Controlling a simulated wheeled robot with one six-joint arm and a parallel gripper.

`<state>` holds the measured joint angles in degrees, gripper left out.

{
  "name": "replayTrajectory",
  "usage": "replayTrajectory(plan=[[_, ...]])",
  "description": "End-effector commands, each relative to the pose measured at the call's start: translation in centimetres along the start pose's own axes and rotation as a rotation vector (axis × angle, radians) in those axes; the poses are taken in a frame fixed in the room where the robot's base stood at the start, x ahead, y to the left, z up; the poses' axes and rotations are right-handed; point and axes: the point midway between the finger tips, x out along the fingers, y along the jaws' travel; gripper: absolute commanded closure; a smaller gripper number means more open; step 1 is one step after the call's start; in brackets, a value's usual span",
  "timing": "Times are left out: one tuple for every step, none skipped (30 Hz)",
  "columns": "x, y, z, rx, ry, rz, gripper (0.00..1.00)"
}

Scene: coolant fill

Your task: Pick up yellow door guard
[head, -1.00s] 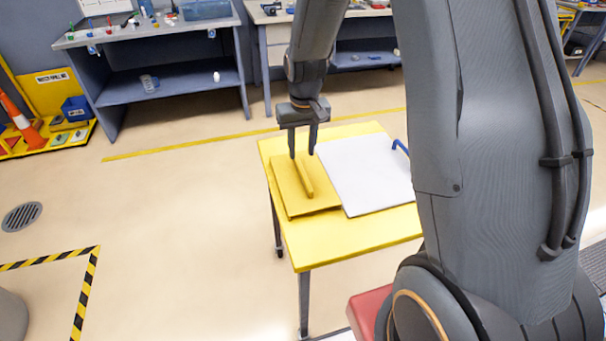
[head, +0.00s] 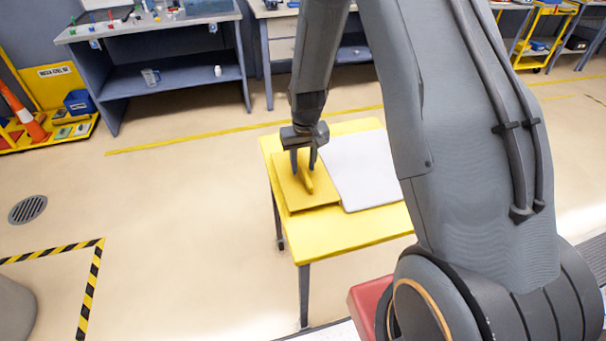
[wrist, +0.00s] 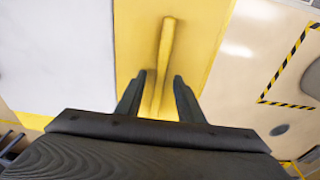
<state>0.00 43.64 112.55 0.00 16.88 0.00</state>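The yellow door guard (head: 321,192) is a flat yellow panel with a raised bar-shaped handle (head: 308,182) along its middle. It lies on the left part of a yellow table (head: 350,232). My gripper (head: 303,171) is over the panel, pointing down, with its fingers apart. In the wrist view, the open fingertips (wrist: 160,80) are on either side of the handle (wrist: 166,45), and nothing is visibly gripped. I cannot tell exactly how far down the fingers reach beside the handle.
A white panel (head: 365,172) lies on the table right beside the door guard, partly hidden by my arm. A grey-blue workbench (head: 190,80) stands at the back left. The floor left of the table is clear.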

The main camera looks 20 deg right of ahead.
Motion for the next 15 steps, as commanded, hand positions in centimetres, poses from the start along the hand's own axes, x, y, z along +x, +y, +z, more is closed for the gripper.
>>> replayTrajectory(plan=[[0.00,0.00,0.00,0.000,0.000,0.000,0.66],[0.00,0.00,0.00,0.000,0.000,0.000,0.67],[-0.01,0.00,0.00,0.000,0.000,0.000,0.74],[-0.01,0.00,0.01,0.000,0.000,0.000,0.79],[-0.01,0.00,0.00,0.000,0.000,0.000,0.84],[-0.01,0.00,0.01,0.000,0.000,0.000,0.91],[-0.02,0.00,0.00,0.000,0.000,0.000,0.96],[-0.02,0.00,0.01,0.000,0.000,0.000,1.00],[-0.02,0.00,0.01,0.000,0.000,0.000,1.00],[-0.02,0.00,0.01,0.000,0.000,0.000,1.00],[-0.04,0.00,-0.02,0.000,0.000,0.000,1.00],[-0.04,0.00,-0.02,0.000,0.000,0.000,1.00],[-0.04,0.00,-0.02,0.000,0.000,0.000,1.00],[-0.04,0.00,-0.02,0.000,0.000,0.000,1.00],[-0.04,0.00,-0.02,0.000,0.000,0.000,1.00]])
